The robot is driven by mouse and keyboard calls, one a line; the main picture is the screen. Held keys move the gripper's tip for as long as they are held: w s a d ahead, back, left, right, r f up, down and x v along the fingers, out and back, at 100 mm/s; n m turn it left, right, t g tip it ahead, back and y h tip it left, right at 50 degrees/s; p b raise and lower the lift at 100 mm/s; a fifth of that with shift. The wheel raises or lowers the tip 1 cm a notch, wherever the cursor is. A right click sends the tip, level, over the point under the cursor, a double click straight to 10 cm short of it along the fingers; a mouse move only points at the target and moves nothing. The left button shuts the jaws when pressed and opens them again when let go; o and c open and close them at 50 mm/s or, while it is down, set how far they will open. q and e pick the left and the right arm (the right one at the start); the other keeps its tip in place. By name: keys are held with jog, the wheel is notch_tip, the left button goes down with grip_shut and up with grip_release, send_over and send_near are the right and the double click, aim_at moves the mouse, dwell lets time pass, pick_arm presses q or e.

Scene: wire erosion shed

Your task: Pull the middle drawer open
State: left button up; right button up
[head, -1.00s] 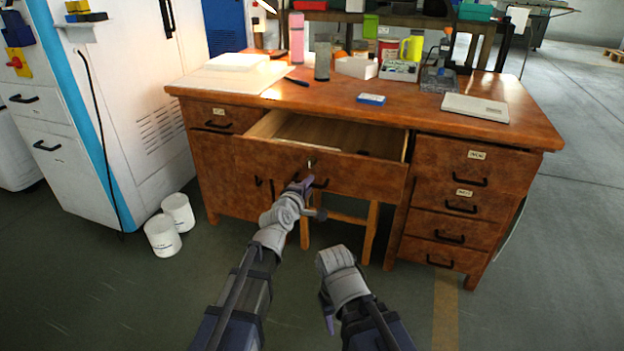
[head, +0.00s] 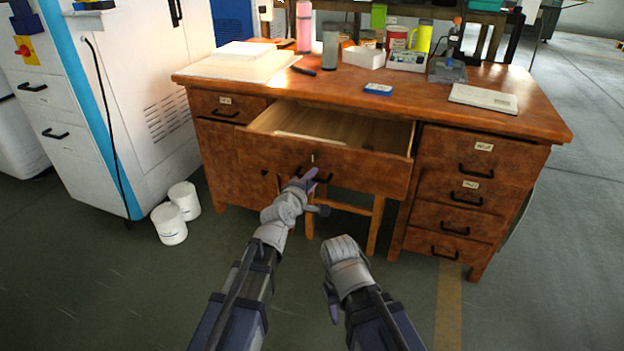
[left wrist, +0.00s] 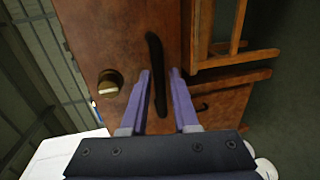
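The middle drawer (head: 375,172) is the wide brown one in the centre of the wooden desk. It stands part way out, its pale inside showing. Its dark bar handle (left wrist: 157,90) and round brass lock (left wrist: 109,82) show in the left wrist view. My left gripper (head: 304,180) is at the drawer front. In the wrist view its two purple fingers (left wrist: 160,74) are apart, one on each side of the handle, with a gap on the right side. My right gripper (head: 331,300) hangs low before the desk, away from the drawer; its fingers are mostly hidden.
The desk (head: 480,125) holds bottles, boxes, a blue box (head: 378,89) and a closed laptop-like slab (head: 482,98). Shut drawers (head: 465,192) are on the right. White tubs (head: 169,224) stand on the floor at left beside a white cabinet (head: 120,100). Floor at right is clear.

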pick_arm(q)
jog(key=p+v, duration=0.1)
jog(key=v, duration=0.6)
jog(key=shift+s, duration=0.35)
jog(key=shift+a, duration=0.1)
jog(key=s+a+f+m+g+y, duration=0.1)
jog(key=s+a+f+m+g, duration=0.1)
jog(key=s+f+m+g, duration=0.3)
jog(key=s+a+f+m+g, duration=0.25)
jog(key=f+m, duration=0.25)
jog(key=f, duration=0.3)
jog(key=s+a+f+m+g+y, duration=0.4)
jog(key=s+a+g, duration=0.25)
jog(key=s, duration=0.25)
jog(key=s+d+r+m+g+y+p, duration=0.1)
jog(key=s+d+r+m+p, duration=0.35)
jog(key=s+d, duration=0.4)
notch_tip(320, 180, up, 38)
jog(key=w+d+p, duration=0.1)
jog(key=w+p, duration=0.1)
jog(key=p, duration=3.6)
jog(key=shift+d, duration=0.35)
